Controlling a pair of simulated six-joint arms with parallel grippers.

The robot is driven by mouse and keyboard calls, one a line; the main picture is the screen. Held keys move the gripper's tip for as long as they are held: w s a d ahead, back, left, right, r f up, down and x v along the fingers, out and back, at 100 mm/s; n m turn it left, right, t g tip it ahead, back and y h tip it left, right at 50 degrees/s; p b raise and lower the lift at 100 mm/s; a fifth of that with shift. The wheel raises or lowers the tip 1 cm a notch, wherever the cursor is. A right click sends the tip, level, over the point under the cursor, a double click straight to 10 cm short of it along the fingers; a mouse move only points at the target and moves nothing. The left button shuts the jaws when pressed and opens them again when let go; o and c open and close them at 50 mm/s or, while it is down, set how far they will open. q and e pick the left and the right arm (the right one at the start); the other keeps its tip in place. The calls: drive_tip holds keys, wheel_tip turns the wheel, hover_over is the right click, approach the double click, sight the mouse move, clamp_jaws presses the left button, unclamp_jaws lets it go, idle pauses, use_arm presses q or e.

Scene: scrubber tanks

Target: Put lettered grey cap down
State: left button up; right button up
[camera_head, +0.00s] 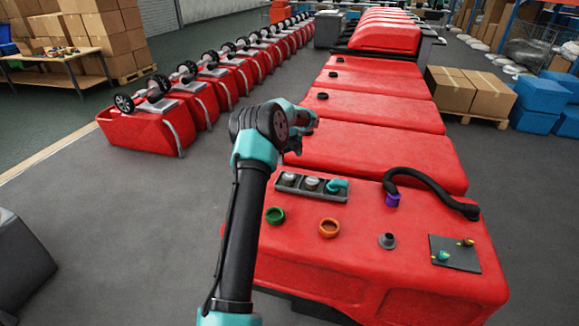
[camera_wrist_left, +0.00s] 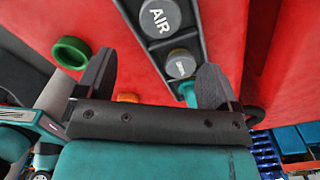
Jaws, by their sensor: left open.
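A dark tray (camera_head: 297,190) on the near red tank (camera_head: 350,245) holds two grey caps, (camera_head: 289,178) and (camera_head: 312,183), and a teal fitting (camera_head: 336,185). In the left wrist view, one grey cap (camera_wrist_left: 160,18) reads "AIR"; the other grey cap (camera_wrist_left: 180,65) has smaller lettering I cannot read. The teal fitting (camera_wrist_left: 188,94) shows beside the right finger. My left gripper (camera_wrist_left: 155,82) is open and empty, its fingers spread near the tray. In the head view my left gripper (camera_head: 298,138) is partly hidden by its wrist. My right gripper is not in view.
On the tank top are a green ring (camera_head: 275,215), an orange ring (camera_head: 329,228), a grey neck (camera_head: 387,240), a black hose (camera_head: 430,184) with a purple collar (camera_head: 392,200), and a dark mat (camera_head: 455,255) with small fittings. More red tanks (camera_head: 380,150) stand behind.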

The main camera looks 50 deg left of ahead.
use_arm(q)
wheel_tip(320, 180, up, 2)
idle(0.8)
